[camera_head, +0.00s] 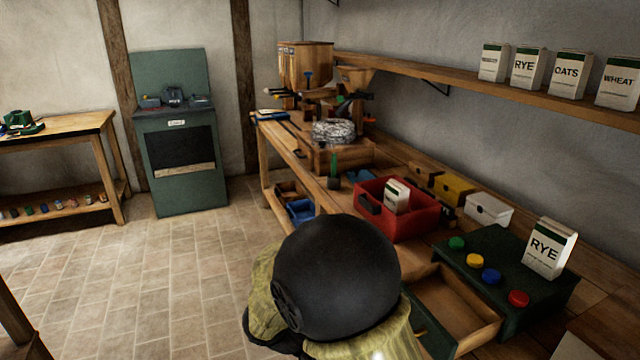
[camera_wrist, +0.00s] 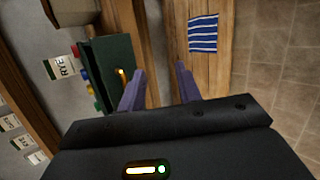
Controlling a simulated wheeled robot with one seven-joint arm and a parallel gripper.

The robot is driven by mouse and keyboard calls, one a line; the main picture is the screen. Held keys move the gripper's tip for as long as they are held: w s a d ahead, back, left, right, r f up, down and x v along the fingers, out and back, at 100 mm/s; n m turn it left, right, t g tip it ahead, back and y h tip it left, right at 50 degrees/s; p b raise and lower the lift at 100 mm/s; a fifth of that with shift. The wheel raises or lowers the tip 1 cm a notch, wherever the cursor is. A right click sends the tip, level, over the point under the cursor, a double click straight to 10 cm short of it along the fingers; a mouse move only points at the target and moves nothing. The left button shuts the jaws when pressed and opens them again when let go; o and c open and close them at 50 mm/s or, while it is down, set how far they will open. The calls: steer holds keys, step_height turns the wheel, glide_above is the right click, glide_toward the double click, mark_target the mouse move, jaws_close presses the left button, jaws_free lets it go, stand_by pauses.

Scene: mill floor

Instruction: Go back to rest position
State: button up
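My gripper (camera_wrist: 161,70) shows in the wrist view with its two fingers apart. Nothing is between them. It hangs over the bench area, with the green drawer box (camera_wrist: 108,65) to the left of the fingers and a blue-and-white striped cloth (camera_wrist: 203,34) beyond them on wood. In the head view my arm fills the lower middle and hides the gripper. The green drawer box (camera_head: 520,270) there has an open, empty-looking drawer (camera_head: 455,305). A RYE bag (camera_head: 549,250) stands tilted on its top, by colored knobs.
A red bin (camera_head: 400,225) with a white bag sits on the bench, near yellow and white boxes (camera_head: 488,208). A shelf (camera_head: 430,72) above holds several bags. A green cabinet (camera_head: 180,130) and a side table (camera_head: 55,135) stand at the back left. The tiled floor at left is clear.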

steer(key=s+d+m+t+y, duration=0.2)
steer(key=s+d+m+y, duration=0.25)
steer(key=d+y, duration=0.5)
step_height(320, 180, up, 16)
steer(key=a+y+p, duration=0.1)
steer(key=p, duration=1.5)
steer(key=shift+a+p, duration=0.35)
steer(key=shift+n, duration=0.25)
steer(key=shift+w, duration=0.1)
